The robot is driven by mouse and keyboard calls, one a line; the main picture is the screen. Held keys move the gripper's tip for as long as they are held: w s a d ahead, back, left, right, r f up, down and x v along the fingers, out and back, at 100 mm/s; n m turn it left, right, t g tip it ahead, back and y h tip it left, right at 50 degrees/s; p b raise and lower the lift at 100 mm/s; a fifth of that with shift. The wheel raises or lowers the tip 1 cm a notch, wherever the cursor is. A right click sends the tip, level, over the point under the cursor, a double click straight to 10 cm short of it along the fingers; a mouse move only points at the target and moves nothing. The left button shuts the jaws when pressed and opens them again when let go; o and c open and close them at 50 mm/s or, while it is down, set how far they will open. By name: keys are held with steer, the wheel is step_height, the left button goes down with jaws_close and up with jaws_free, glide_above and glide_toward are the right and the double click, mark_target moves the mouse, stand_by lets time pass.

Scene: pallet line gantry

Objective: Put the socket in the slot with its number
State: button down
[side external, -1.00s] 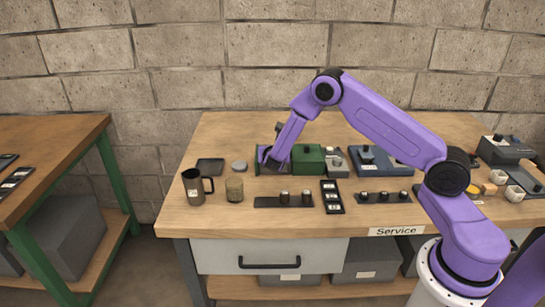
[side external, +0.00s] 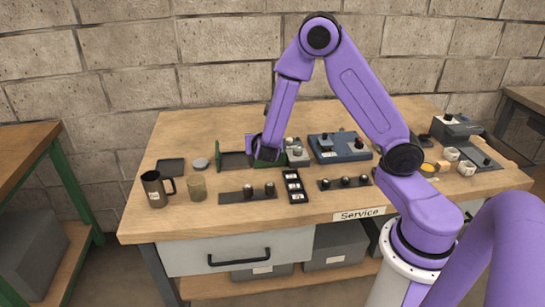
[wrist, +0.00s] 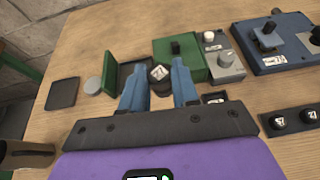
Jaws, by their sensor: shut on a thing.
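In the wrist view my gripper (wrist: 157,88) is shut on a dark socket (wrist: 159,74) with a white number label. The number is too small to read surely. In the side view my gripper (side external: 266,158) is in front of the green case, and the socket is hidden there. The black strip with white labels (side external: 294,187) lies nearer the front edge. To its left a dark rail (side external: 232,196) holds two sockets toward its right, with its left part bare. To its right another rail (side external: 326,186) holds several knob-like pieces; part shows in the wrist view (wrist: 291,121).
The green case (wrist: 197,68) has an open lid (wrist: 95,62) and a dark tray section (wrist: 124,73). A mug (side external: 154,192), a tan cup (side external: 197,189), a flat tray (side external: 170,166) and a grey disc (side external: 201,164) stand left. Grey and blue devices (side external: 340,148) stand right.

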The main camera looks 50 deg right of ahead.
steer(key=s+d+m+g+h, duration=0.1)
steer(key=s+d+m+g, duration=0.1)
steer(key=s, duration=1.6)
glide_above(291, 179)
steer(key=shift+h, duration=0.3)
steer(key=f, duration=0.6)
steer(key=d+f, duration=0.1)
steer(key=f, duration=0.2)
steer(key=shift+w+f, duration=0.15)
steer(key=shift+f, duration=0.1)
steer(key=shift+w+f, duration=0.15)
steer(key=shift+f, duration=1.5)
steer(key=shift+f, duration=0.1)
steer(key=c, duration=0.8)
jaws_free()
steer(key=shift+c, duration=0.2)
